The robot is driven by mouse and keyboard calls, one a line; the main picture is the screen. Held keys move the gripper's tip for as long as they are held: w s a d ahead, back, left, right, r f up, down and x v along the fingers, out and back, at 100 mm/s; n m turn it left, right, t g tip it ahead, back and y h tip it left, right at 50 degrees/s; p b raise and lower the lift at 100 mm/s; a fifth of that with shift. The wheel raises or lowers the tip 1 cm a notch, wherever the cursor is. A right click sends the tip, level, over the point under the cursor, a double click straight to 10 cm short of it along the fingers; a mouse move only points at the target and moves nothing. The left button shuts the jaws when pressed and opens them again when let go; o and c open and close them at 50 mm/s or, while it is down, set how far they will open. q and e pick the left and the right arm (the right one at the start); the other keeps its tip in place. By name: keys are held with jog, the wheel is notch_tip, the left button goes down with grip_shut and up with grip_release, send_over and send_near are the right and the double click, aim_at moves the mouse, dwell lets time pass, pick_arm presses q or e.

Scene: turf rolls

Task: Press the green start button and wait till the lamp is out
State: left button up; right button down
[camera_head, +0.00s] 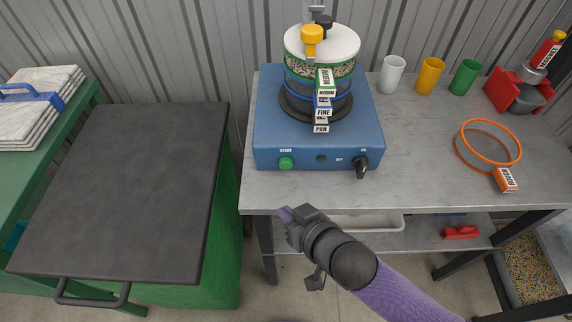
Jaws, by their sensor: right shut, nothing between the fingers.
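The blue sieve shaker (268,125) stands on the grey bench. Its green start button (286,162) is at the left of the front face. A small dark round lamp (321,158) sits right of the button and looks unlit. A black knob (361,166) is at the right. A stack of labelled sieves (304,88) with a white lid stands clamped on top. My right gripper (284,213) is shut and empty, in front of the bench edge, below and apart from the button. My left gripper is not in view.
White (392,75), yellow (430,77) and green (464,78) cups stand right of the shaker. An orange ring (488,143) with a tag lies further right, near a red device (512,92). A dark-topped green cabinet (130,180) stands left. The bench front is clear.

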aim_at(286, 163)
jog(key=w+b, duration=0.2)
jog(key=w, duration=0.5)
jog(key=shift+f+b, duration=0.1)
jog(key=shift+b, duration=0.3)
jog(key=shift+w, duration=0.4)
dwell(1.2)
jog(key=shift+w, duration=0.4)
